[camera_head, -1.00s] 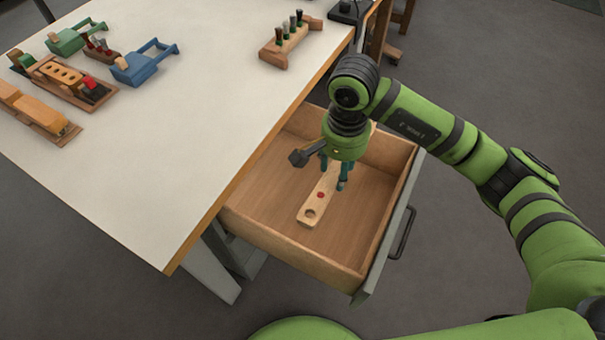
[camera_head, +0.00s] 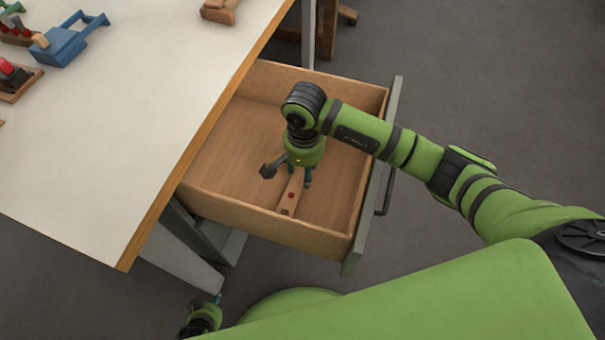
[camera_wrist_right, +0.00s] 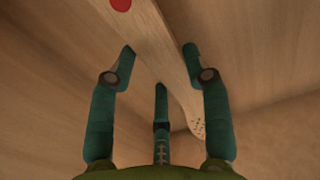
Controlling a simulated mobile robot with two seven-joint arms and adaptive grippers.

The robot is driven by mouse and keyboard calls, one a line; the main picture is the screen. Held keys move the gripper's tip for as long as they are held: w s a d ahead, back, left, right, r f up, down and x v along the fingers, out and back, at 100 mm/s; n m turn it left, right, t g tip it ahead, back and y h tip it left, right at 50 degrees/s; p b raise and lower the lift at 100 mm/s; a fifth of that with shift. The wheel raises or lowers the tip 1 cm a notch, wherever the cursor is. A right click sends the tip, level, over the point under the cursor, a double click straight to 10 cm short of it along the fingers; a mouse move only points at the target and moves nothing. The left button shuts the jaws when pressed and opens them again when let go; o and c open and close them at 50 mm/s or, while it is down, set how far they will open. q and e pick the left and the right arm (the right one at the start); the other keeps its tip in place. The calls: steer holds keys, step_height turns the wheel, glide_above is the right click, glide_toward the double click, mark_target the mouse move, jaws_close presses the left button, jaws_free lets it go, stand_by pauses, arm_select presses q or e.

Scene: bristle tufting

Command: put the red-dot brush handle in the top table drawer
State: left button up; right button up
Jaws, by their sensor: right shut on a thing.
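The light wooden brush handle (camera_head: 289,203) with a red dot is inside the open top drawer (camera_head: 232,160). My right gripper (camera_head: 298,180) reaches down into the drawer and is shut on the handle. In the right wrist view the handle (camera_wrist_right: 152,38) runs between the teal fingers of the right gripper (camera_wrist_right: 160,52), its red dot at the top edge and its dotted end lower right. Whether the handle touches the drawer floor is hard to tell. My left gripper (camera_head: 211,307) shows only partly at the bottom edge, below the drawer; its finger opening is unclear.
The white table (camera_head: 120,130) with a wooden edge stands left of the drawer. A blue tool (camera_head: 62,45) and a wooden holder with dark and red pieces (camera_head: 18,80) sit on it. The drawer front with its handle (camera_head: 386,190) is to the right. The drawer floor is otherwise clear.

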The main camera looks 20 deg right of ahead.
steer(key=shift+f+b, duration=0.3)
steer(key=shift+f, duration=1.4)
steer(key=o, duration=1.2)
steer(key=shift+r, duration=0.1)
step_height(320, 180, up, 12)
steer(key=shift+r+p, duration=0.1)
steer(key=shift+p, duration=0.3)
